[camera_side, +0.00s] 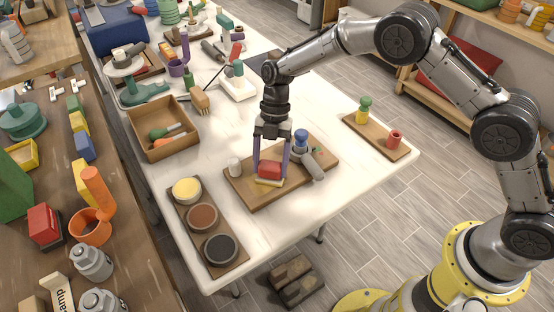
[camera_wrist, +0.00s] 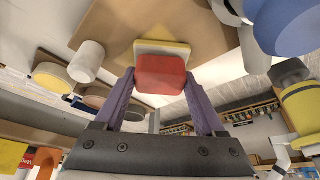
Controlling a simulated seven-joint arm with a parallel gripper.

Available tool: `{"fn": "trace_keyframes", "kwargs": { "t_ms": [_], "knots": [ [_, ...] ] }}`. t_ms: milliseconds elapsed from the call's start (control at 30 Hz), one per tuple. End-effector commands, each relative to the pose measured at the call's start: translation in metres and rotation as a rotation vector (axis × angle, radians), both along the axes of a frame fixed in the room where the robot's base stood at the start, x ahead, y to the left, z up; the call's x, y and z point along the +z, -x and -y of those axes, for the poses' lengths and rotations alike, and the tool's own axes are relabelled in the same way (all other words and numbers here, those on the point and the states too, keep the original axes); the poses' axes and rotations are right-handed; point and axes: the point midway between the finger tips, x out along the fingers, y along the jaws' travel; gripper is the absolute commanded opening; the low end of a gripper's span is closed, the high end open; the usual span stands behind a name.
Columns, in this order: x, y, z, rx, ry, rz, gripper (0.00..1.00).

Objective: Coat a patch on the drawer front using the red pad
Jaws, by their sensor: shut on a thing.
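My gripper (camera_side: 270,168) points down over a brown wooden board, apparently the drawer front (camera_side: 243,193), lying flat on the white table. Its two purple fingers are shut on the red pad (camera_side: 270,169), a red block with a pale yellow underside. In the wrist view the red pad (camera_wrist: 160,73) sits between the fingertips, its yellow-edged base against or just above the board (camera_wrist: 108,28). I cannot tell whether it touches. No coated patch is clearly visible; the surface under the pad is hidden.
A white cup (camera_side: 234,167) stands at the board's left; a blue-topped item (camera_side: 301,138) and a grey cylinder (camera_side: 314,167) are at its right. A tray of yellow (camera_side: 187,189), brown (camera_side: 202,216) and black (camera_side: 220,248) round dishes lies front left. An open wooden box (camera_side: 163,151) stands behind it.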

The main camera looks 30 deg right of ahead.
Motion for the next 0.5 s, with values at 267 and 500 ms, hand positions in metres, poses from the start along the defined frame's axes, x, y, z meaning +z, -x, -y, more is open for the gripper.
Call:
{"fn": "trace_keyframes", "kwargs": {
  "t_ms": [267, 500],
  "knots": [
    [0.0, 0.0, -0.026, 0.002, -0.001, 0.002, 0.28],
    [0.0, 0.0, -0.048, 0.003, -0.001, 0.001, 0.28]
  ]
}}
